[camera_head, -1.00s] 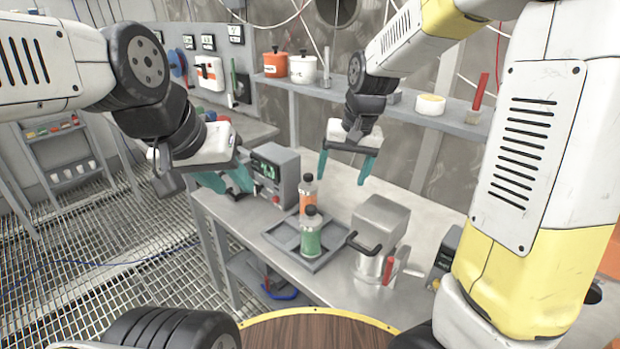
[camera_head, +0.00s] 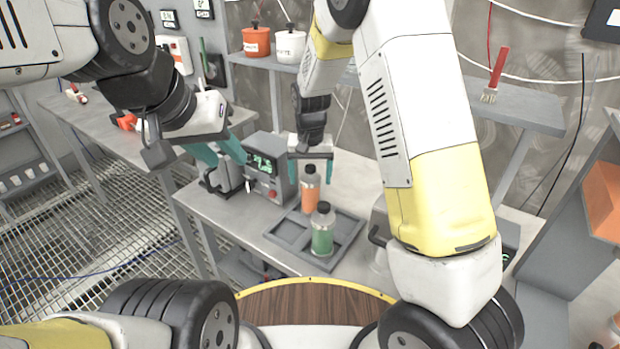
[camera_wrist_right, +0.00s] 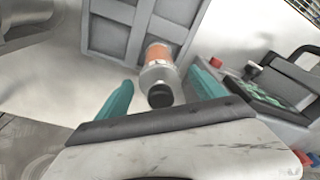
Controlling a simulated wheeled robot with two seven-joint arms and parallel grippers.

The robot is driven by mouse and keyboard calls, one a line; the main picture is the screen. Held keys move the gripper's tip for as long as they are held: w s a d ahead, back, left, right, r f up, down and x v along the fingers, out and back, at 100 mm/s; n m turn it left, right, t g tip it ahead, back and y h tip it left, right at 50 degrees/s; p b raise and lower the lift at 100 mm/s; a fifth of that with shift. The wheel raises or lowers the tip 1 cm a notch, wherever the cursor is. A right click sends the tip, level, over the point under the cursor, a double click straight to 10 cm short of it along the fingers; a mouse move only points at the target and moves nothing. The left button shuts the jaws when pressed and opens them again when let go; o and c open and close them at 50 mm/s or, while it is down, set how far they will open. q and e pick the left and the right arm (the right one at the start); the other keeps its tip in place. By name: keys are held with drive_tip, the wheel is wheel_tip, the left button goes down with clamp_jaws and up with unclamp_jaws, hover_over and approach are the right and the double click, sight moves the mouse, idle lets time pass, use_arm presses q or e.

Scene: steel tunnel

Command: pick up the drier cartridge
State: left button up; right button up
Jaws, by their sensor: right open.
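An orange-banded bottle (camera_head: 311,194) and a green-banded bottle (camera_head: 322,235), both with dark caps, stand upright in a grey divided tray (camera_head: 287,240). I cannot tell which is the drier cartridge. My right gripper (camera_head: 310,172) is open just behind and above the orange bottle. In the right wrist view the orange bottle (camera_wrist_right: 158,70) shows ahead, its cap between the teal fingers (camera_wrist_right: 162,98); no grip on it shows. The green bottle is not seen there. My left gripper (camera_head: 220,152) is open and empty, left of the grey display box.
The grey display box (camera_head: 266,168) stands close left of the tray, and also shows in the right wrist view (camera_wrist_right: 262,88). A shelf behind holds an orange pot (camera_head: 256,41) and a white pot (camera_head: 290,46). My right arm hides the bench right of the tray.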

drive_tip(key=f, duration=0.4)
drive_tip(key=shift+w+f, duration=0.1)
drive_tip(key=shift+w, duration=0.2)
clamp_jaws()
